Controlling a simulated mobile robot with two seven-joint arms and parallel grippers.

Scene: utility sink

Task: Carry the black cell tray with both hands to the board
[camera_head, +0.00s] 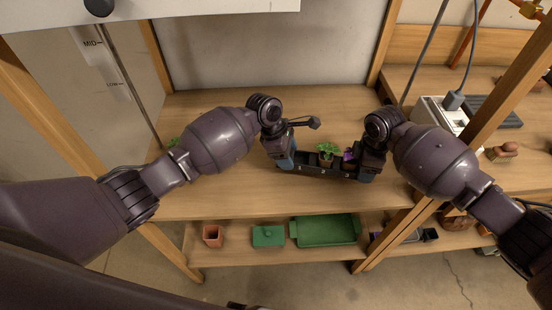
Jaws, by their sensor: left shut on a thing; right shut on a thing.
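The black cell tray (312,172) is over the middle of the wooden board surface (240,190). A green-leaved plant (326,151) and a purple plant (348,156) are in it. My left gripper (287,162) is shut on the tray's left end. My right gripper (366,174) is shut on the tray's right end. The tray looks about level. I cannot tell whether it touches the wood beneath it. Its two ends are partly hidden by the grippers.
On the lower shelf are a terracotta pot (212,235), a small green container (268,236) and a larger green tray (328,230). Wooden posts (455,150) frame the right side. A white device (440,113) with a cable stands at the right. Bare wood lies left of the tray.

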